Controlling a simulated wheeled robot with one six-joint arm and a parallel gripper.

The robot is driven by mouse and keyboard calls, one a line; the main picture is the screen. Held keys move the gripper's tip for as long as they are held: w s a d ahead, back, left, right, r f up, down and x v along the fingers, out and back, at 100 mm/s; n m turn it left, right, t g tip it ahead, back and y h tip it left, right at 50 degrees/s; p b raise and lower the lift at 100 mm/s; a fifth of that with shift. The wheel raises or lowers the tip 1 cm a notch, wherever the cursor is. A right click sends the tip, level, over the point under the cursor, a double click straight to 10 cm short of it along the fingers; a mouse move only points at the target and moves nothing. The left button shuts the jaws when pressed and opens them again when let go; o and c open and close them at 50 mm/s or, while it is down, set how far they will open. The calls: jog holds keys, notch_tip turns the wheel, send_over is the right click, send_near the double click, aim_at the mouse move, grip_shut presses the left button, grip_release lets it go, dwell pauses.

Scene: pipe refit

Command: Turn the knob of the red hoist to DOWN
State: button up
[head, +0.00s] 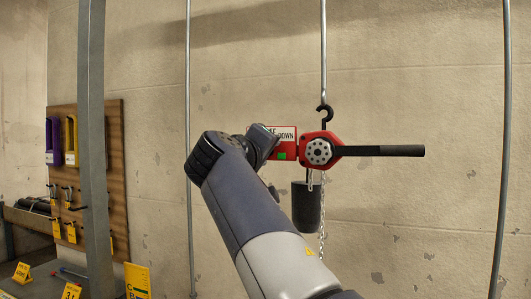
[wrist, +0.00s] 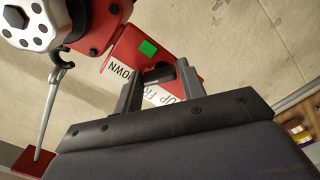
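The red hoist (head: 335,160) hangs by a dark hook from a vertical rod, with its black lever (head: 385,151) pointing right. Its red plate carries a white label (head: 287,133) reading DOWN and a green square (head: 282,155). In the wrist view the green square (wrist: 148,47) lies close to the word DOWN, with UP and FR further along the label (wrist: 158,95). My gripper (wrist: 158,80) is at the plate, fingers apart on either side of a small dark piece, seemingly the knob (wrist: 160,72). Whether the fingers touch it cannot be made out. The head view hides the knob behind my wrist.
A dark cylinder (head: 306,206) and chains hang below the hoist. Vertical pipes (head: 189,120) stand left and right of it (head: 505,130), with a grey post (head: 92,130) further left. A tool board (head: 116,160) is at far left. The wall behind is bare.

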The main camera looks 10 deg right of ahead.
jog(key=o, duration=0.4)
jog(key=shift+c, duration=0.2)
jog(key=b+v, duration=0.2)
jog(key=v, duration=0.9)
jog(key=shift+w, duration=0.15)
jog(key=p+x, duration=0.2)
jog(key=x, duration=0.8)
jog(key=shift+w+d, duration=0.3)
